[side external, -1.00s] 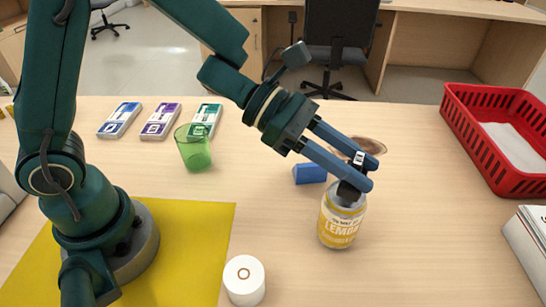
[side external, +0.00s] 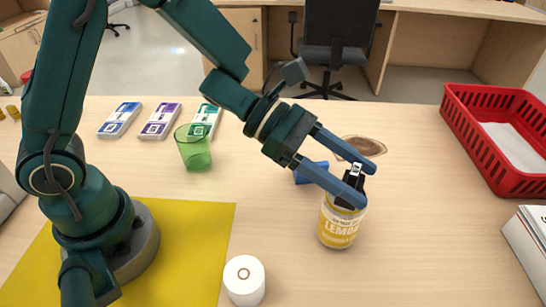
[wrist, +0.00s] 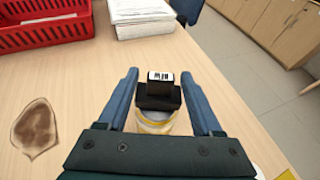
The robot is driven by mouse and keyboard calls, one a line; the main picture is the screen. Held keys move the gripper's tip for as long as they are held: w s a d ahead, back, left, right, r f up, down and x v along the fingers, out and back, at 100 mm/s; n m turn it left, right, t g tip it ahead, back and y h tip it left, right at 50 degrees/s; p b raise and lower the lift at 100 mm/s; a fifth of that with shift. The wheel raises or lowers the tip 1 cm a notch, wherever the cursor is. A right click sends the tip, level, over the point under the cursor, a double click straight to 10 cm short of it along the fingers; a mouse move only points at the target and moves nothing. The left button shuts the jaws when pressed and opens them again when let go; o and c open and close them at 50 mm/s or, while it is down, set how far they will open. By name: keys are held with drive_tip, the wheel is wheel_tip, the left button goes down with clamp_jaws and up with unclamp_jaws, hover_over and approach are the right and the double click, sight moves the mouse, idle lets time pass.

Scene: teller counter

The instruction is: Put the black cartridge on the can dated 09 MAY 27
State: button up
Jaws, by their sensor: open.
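The black cartridge (side external: 350,188) with a white label stands on top of the yellow-labelled can (side external: 339,225), whose side reads LEMON. In the wrist view the cartridge (wrist: 159,88) sits on the can (wrist: 157,123) between my spread fingers, with a gap on each side. My gripper (side external: 365,185) is open around the cartridge and holds nothing. The can's date is not readable in these views. No other can is visible.
A blue block (side external: 311,172) and a brown-stained dish or patch (side external: 361,150) lie behind the can. A green cup (side external: 195,150), a white roll (side external: 244,280) and a red basket (side external: 490,135) stand around.

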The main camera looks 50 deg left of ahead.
drive_tip(key=shift+r, duration=0.2)
drive_tip(key=v, duration=1.2)
drive_tip(key=w+a+r+n+t+y, duration=0.35)
drive_tip(key=a+n+t+y, duration=0.2)
drive_tip(key=n, duration=0.65)
drive_tip(key=w+a+r+n+t+y, duration=0.35)
drive_tip(key=n+y, duration=0.25)
drive_tip(key=n, duration=0.6)
drive_tip(key=s+a+f+n+g+y, duration=0.35)
drive_tip(key=s+a+n, duration=0.2)
drive_tip(key=n, duration=0.95)
drive_tip(key=s+d+f+n+g+h, duration=0.1)
drive_tip(key=s+d+f+n+g, duration=0.1)
drive_tip(key=s+n, duration=0.3)
drive_tip(key=s+d+f+n+g+h, duration=0.1)
drive_tip(key=s+d+f+n+g, duration=0.2)
drive_tip(key=s+d+n, duration=0.1)
drive_tip(key=shift+s+d+n, duration=0.15)
drive_tip(key=shift+s+n, duration=0.65)
drive_tip(key=shift+s, duration=0.4)
